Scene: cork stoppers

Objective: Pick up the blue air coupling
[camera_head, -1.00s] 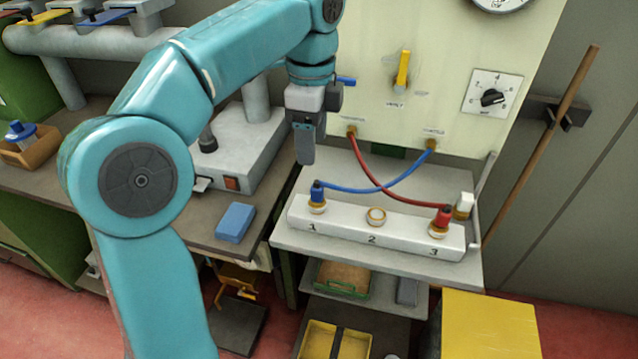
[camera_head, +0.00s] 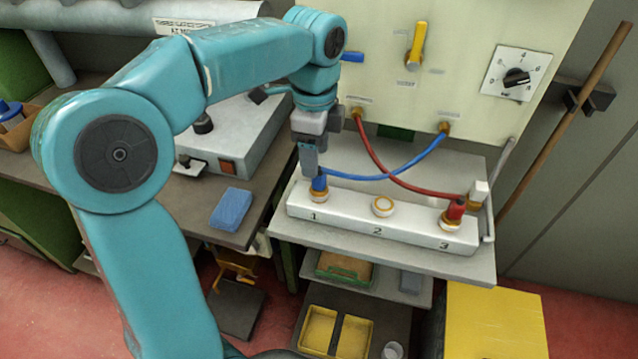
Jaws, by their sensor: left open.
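The blue air coupling (camera_head: 319,184) stands upright on port 1 of the white manifold block (camera_head: 345,213), with the blue hose (camera_head: 400,167) running from it to the panel. My left gripper (camera_head: 311,172) points down over the coupling, its fingers open and overlapping the coupling's top in the picture. One finger hides part of the coupling, so I cannot tell whether it touches. The red coupling (camera_head: 453,212) sits on port 3. My right gripper is not in view.
The red hose (camera_head: 380,165) crosses the blue one behind the block. A panel with a yellow lever (camera_head: 416,45) and a dial (camera_head: 516,76) rises behind. A blue sponge-like block (camera_head: 231,209) lies on the bench at left. A white fitting (camera_head: 479,192) stands at the shelf's right.

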